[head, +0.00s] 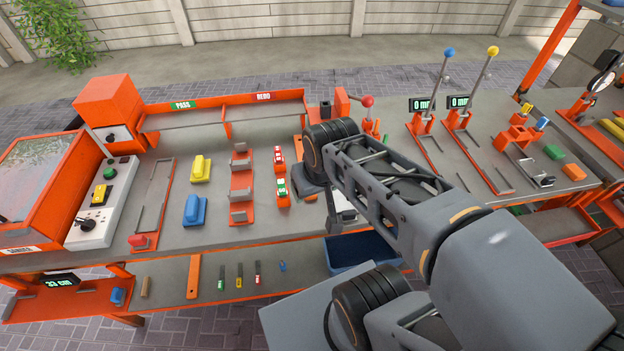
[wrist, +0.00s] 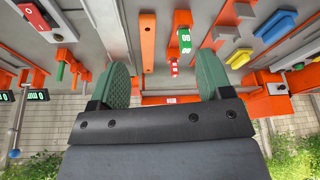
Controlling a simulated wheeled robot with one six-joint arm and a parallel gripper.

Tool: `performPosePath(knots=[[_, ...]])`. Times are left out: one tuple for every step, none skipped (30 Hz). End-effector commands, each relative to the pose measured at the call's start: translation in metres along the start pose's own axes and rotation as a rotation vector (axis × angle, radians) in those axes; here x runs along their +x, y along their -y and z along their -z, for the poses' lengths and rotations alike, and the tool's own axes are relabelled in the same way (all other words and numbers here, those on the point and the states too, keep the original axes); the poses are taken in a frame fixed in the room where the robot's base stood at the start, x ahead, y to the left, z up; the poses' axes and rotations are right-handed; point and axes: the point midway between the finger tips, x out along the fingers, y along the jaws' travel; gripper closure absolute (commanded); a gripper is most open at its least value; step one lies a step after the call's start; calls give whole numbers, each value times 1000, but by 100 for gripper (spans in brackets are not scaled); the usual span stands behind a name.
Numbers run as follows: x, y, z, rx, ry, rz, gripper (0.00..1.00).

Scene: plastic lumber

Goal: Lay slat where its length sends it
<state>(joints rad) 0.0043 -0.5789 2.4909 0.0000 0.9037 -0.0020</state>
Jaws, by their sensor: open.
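My gripper (wrist: 163,78) is open, with a green pad on each finger and nothing held between them. In the wrist view an orange slat (wrist: 147,42) with small holes lies on the bench, seen between the fingers and nearer the left one. In the head view my arm hides most of that spot. The PASS tray (head: 183,119) and the REDO tray (head: 265,109) stand along the back of the bench. The REDO tray also shows beyond the fingers in the wrist view (wrist: 170,101). Another orange slat (head: 193,277) lies on the lower shelf.
Red and green stamps (head: 281,187) stand beside my gripper. Yellow (head: 201,169) and blue (head: 195,210) blocks and an orange holder (head: 241,185) lie farther left. A 33 cm display (head: 60,282) is at lower left. Levers (head: 428,100) rise on the right. A blue bin (head: 350,250) sits below.

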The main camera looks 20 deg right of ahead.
Motion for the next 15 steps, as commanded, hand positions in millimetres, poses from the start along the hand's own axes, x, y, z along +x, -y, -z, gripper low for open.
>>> performPosePath(knots=[[7,-1,-3,4,31,-2,28],[12,-2,-4,8,51,-3,28],[17,-4,-1,14,78,-4,28],[22,-6,3,19,97,-6,28],[26,-7,9,26,116,-7,28],[32,-10,19,35,142,-9,28],[37,-13,27,43,163,-10,28],[42,-15,37,51,181,-12,28],[49,-19,49,64,207,-13,28],[55,-22,59,74,224,-15,28],[61,-25,70,84,240,-16,28],[69,-29,83,96,260,-18,28],[76,-32,92,106,274,-19,28],[83,-36,102,117,288,-20,28],[92,-40,114,130,304,-22,28]])
